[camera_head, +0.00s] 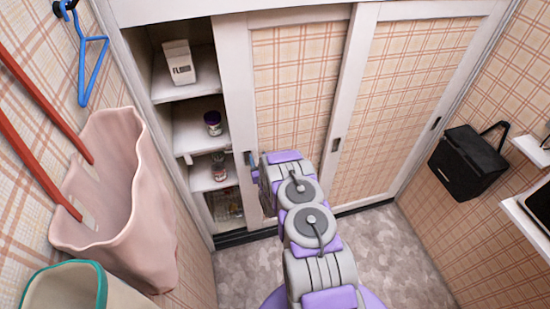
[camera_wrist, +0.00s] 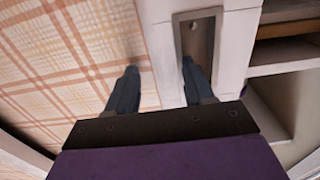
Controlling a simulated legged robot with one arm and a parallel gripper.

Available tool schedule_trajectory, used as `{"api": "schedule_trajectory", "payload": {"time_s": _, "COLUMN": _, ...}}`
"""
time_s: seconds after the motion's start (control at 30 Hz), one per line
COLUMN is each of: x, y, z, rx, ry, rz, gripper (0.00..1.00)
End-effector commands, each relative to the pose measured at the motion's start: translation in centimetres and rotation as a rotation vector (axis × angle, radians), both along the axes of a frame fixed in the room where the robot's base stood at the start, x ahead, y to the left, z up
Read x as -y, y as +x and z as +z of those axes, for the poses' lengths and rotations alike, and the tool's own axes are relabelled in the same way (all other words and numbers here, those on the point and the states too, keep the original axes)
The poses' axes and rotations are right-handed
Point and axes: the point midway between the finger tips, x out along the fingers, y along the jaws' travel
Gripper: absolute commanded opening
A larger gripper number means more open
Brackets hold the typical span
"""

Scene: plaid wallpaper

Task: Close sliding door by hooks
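The sliding door (camera_head: 290,85) has a white frame and a plaid panel; it also shows in the wrist view (camera_wrist: 70,60). It stands partly open, with shelves exposed at its left. A recessed rectangular handle (camera_wrist: 196,32) is set in its frame edge. My gripper (camera_head: 250,166) is at the left frame of this door. In the wrist view my gripper (camera_wrist: 160,72) is open, its two dark fingers apart. One fingertip is at or inside the recess; the other is over the plaid panel. I cannot tell whether either finger touches.
The shelves (camera_head: 195,90) hold a white carton (camera_head: 178,62) and several jars. A second plaid door (camera_head: 410,90) stands at the right. A pink bag (camera_head: 115,195) hangs at the left, below a blue hanger (camera_head: 88,60). A black bag (camera_head: 468,165) is on the right wall.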

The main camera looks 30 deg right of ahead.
Motion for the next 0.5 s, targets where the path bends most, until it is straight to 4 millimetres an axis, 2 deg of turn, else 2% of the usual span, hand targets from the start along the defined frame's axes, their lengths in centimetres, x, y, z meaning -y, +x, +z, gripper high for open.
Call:
{"api": "schedule_trajectory", "payload": {"time_s": 0.03, "x": 1.3, "y": -0.3, "z": -0.1, "rx": 0.001, "ry": -0.001, "rz": -0.008, "gripper": 0.49}}
{"api": "schedule_trajectory", "payload": {"time_s": 0.2, "x": 4.0, "y": -1.0, "z": -0.2, "rx": -0.001, "ry": 0.000, "rz": -0.008, "gripper": 0.49}}
{"api": "schedule_trajectory", "payload": {"time_s": 0.5, "x": 6.5, "y": -1.6, "z": -0.1, "rx": -0.001, "ry": 0.000, "rz": -0.004, "gripper": 0.49}}
